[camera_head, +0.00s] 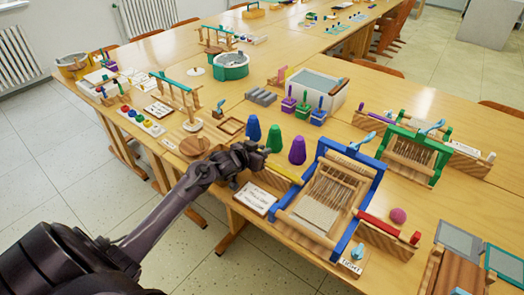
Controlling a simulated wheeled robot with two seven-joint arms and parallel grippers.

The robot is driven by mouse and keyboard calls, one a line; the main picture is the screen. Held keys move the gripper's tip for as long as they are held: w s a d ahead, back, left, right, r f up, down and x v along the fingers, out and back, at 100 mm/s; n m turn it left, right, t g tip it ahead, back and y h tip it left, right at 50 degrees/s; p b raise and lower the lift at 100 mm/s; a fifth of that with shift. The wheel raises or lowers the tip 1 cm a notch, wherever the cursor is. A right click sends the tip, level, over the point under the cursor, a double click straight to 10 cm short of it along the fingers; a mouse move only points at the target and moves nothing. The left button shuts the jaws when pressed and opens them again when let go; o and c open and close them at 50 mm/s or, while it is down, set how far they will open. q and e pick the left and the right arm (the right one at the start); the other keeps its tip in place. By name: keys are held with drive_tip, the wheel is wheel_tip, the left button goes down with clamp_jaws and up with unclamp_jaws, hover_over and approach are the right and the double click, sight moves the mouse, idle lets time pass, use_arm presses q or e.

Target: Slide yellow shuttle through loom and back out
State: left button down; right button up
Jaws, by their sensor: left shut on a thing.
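The blue-framed loom (370,188) with wooden sides and pale warp threads stands at the front of the table, right of centre. The yellow shuttle (285,173) is a thin bar at the loom's left side. My left gripper (262,160) is shut on the shuttle's left end. The shuttle's right end reaches toward the loom's left post; I cannot tell whether it is between the threads. The fingers hide part of the shuttle. My right gripper is not in view.
Blue, green and purple cones (297,150) stand just behind the shuttle. A white card (254,199) lies in front of it. A green loom (436,165) stands behind right.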

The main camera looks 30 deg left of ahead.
use_arm(q)
drive_tip(key=shift+d, duration=0.4)
drive_tip(key=d+p, duration=0.1)
drive_tip(key=d, duration=0.5)
drive_tip(key=d+p, duration=0.1)
drive_tip(key=d, duration=0.1)
drive_tip(key=shift+s+d+p, duration=0.3)
drive_tip(key=shift+s+d, duration=0.1)
drive_tip(key=c, duration=1.4)
unclamp_jaws()
drive_tip(key=shift+a, duration=0.1)
drive_tip(key=v, duration=0.7)
drive_tip(key=shift+s, duration=0.4)
